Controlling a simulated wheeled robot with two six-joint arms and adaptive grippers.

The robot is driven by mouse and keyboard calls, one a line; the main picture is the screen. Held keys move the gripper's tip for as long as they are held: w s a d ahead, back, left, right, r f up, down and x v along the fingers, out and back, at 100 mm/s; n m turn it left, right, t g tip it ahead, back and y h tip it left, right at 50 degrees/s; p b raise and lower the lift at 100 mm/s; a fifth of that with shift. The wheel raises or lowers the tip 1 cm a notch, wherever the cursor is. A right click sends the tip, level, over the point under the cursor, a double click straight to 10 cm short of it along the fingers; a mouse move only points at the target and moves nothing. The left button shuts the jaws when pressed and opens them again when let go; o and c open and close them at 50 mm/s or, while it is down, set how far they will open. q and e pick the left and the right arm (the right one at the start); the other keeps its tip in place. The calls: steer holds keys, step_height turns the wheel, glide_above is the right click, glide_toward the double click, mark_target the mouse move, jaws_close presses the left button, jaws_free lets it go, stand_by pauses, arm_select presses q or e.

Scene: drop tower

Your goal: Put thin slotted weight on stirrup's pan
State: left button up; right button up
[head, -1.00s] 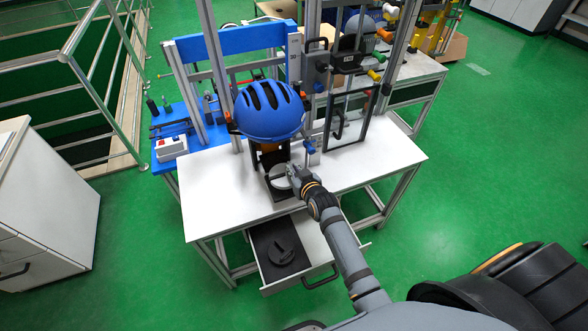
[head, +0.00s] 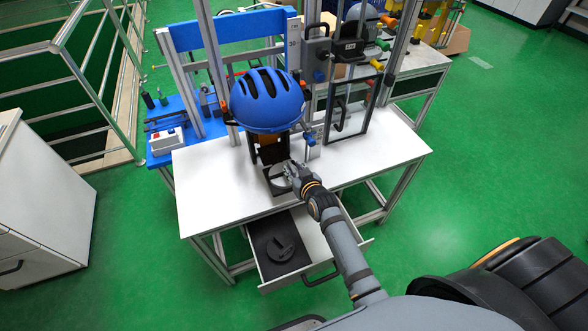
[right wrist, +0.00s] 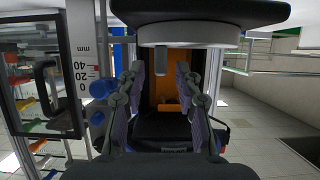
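A silver-grey disc (head: 279,184), which looks like the thin weight, lies on a dark pan-like base (head: 277,194) below the helmet. In the upside-down right wrist view, the disc (right wrist: 187,58) sits flat against a black slab (right wrist: 215,13), with a short pin sticking out from it; its slot is not clear. My right gripper (head: 292,169) is just above and beside the disc. Its fingers (right wrist: 164,95) are apart with nothing seen between them. A dark round slotted shape (head: 281,250) lies in the open drawer; I cannot tell whether it is a weight or a recess.
A blue helmet (head: 267,101) hangs right above the work spot. A glass door (head: 346,116) stands to its right. The open drawer (head: 320,249) juts out in front. The white table top (head: 213,191) is clear at left and right.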

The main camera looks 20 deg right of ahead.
steer(key=shift+s+r, duration=0.1)
steer(key=shift+r, duration=0.1)
steer(key=v, duration=1.1)
steer(key=shift+s+r, duration=0.2)
steer(key=shift+s, duration=0.1)
steer(key=shift+d+f, duration=0.1)
